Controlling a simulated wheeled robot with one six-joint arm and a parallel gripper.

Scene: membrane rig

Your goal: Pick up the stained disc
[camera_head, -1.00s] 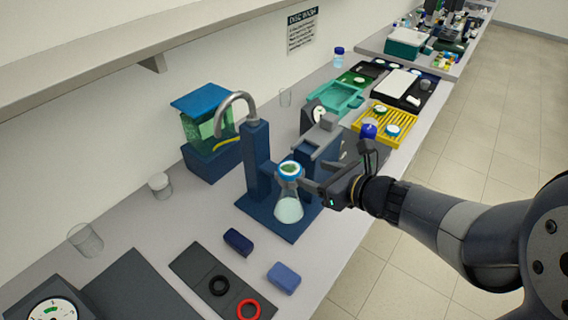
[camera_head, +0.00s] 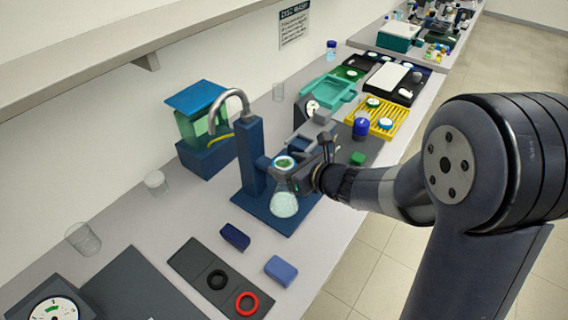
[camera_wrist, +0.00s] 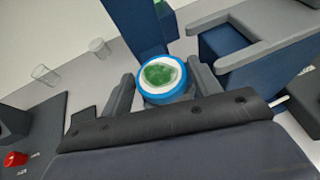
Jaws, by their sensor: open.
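The stained disc (camera_wrist: 159,73), white with a green patch, lies face up inside a blue ring. In the head view the disc (camera_head: 284,162) sits at the top of a clear conical flask (camera_head: 285,205) on a dark blue stand (camera_head: 253,160). My gripper (camera_wrist: 161,76) is open, with one finger on each side of the blue ring in the wrist view. I cannot tell whether the fingers touch it. In the head view my gripper (camera_head: 291,178) is at the flask's top, coming from the right. The flask's lower part is hidden in the wrist view.
A yellow slatted rack (camera_head: 399,110) with white discs stands further along the bench. A blue-lidded jar (camera_head: 361,127) is near it. A dark mat (camera_head: 190,259) with a black and a red ring and two blue blocks lie in front. Blue tap column stands close left of my gripper.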

